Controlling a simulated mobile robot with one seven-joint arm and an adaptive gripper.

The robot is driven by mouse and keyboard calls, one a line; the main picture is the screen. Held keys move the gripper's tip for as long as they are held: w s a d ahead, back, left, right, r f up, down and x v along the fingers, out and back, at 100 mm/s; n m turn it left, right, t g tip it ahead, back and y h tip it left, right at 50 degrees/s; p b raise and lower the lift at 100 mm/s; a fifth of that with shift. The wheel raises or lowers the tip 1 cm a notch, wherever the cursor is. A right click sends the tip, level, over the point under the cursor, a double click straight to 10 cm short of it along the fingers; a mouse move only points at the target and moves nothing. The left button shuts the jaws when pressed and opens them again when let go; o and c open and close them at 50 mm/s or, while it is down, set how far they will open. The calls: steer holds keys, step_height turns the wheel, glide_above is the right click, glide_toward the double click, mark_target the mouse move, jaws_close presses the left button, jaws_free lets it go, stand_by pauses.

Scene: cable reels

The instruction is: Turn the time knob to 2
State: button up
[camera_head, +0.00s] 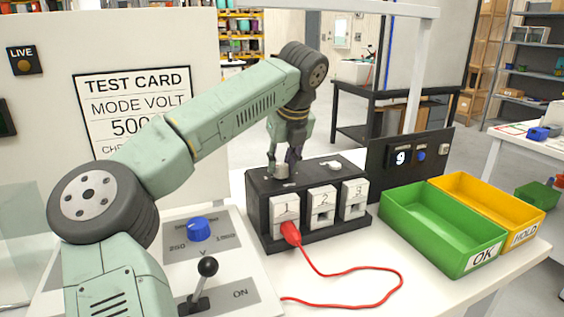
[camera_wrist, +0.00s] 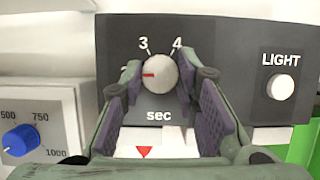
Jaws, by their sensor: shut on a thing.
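The time knob (camera_wrist: 160,72) is a round grey-white knob on a dark panel marked "sec". Its red mark points left, at a numeral mostly hidden by my left finger; 3 and 4 show above the knob. My gripper (camera_wrist: 163,80) is shut on the knob, one purple-padded finger on each side. In the head view my gripper (camera_head: 284,160) reaches down to the knob (camera_head: 282,172) on top of the black box (camera_head: 262,187), at its left part.
A white LIGHT button (camera_wrist: 281,87) is right of the knob. A blue voltage knob (camera_head: 198,229) and a black-tipped lever (camera_head: 206,268) are on the panel in front. A red plug (camera_head: 290,232) sits at socket 1, its cable (camera_head: 388,290) looping rightward. Green (camera_head: 425,250) and yellow (camera_head: 500,190) bins stand right.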

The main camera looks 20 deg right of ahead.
steer(key=o, duration=1.1)
steer(key=shift+o, duration=0.2)
steer(key=v, duration=1.2)
steer(key=shift+s, duration=0.1)
